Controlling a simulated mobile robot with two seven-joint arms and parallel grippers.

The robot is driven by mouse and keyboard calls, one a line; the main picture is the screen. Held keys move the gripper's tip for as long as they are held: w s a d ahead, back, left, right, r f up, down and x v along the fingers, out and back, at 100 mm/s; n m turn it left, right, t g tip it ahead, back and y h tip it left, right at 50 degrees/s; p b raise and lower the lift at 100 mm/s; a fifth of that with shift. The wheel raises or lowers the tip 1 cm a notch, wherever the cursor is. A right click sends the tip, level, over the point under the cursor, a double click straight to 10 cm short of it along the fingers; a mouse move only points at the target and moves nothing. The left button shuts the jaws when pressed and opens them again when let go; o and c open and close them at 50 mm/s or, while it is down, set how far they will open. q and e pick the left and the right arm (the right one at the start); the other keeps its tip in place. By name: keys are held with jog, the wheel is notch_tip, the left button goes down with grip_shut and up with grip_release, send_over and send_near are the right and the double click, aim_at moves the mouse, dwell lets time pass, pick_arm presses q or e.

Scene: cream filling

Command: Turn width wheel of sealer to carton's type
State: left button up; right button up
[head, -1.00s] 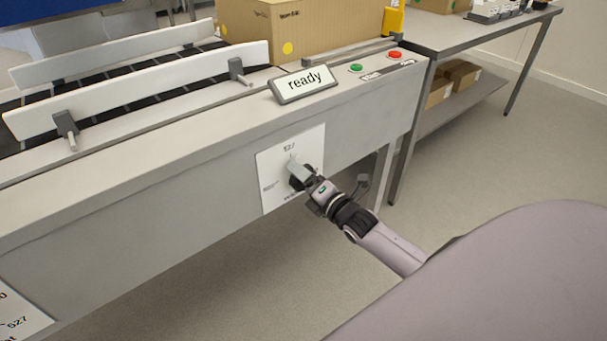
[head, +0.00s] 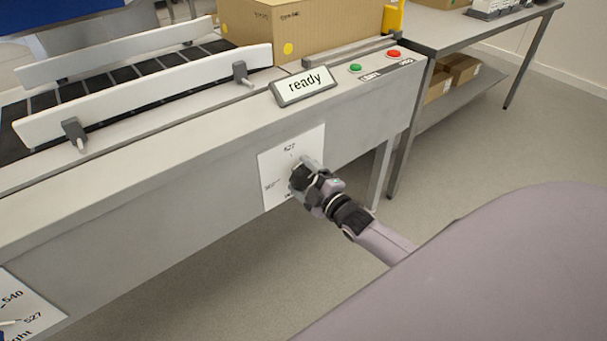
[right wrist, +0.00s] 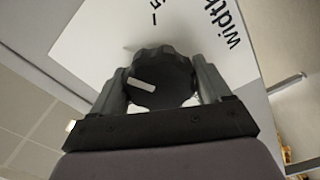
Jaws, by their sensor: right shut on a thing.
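The width wheel is a dark ribbed knob (right wrist: 165,75) with a white pointer bar, in the right wrist view. It sits on a white dial plate (head: 270,178) on the sealer's front (head: 190,205). "527" is printed near the plate's top in the head view; "width" is partly seen in the wrist view. My right gripper (head: 300,175) is shut on the wheel, one finger on each side, and hides most of it in the head view. The carton (head: 330,30), brown with a yellow dot, stands on the sealer. I cannot read its type. My left gripper is out of view.
A "ready" sign (head: 304,84), a green button (head: 355,68) and a red button (head: 394,54) are on top. White guide rails (head: 150,92) flank the belt. Another plate (head: 30,305) is at lower left. A side table (head: 450,35) stands at right.

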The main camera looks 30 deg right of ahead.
jog(key=shift+m, duration=1)
jog(key=m, duration=0.2)
jog(key=shift+m+p, duration=0.4)
jog(key=m, duration=0.2)
jog(key=shift+m, duration=0.3)
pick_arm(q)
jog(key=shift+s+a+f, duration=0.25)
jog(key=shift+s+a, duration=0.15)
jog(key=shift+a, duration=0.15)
pick_arm(e)
jog(key=shift+f+m, duration=0.1)
jog(key=shift+m, duration=1.8)
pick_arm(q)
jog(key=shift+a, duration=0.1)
pick_arm(e)
jog(key=o, duration=1)
jog(key=shift+s, duration=0.1)
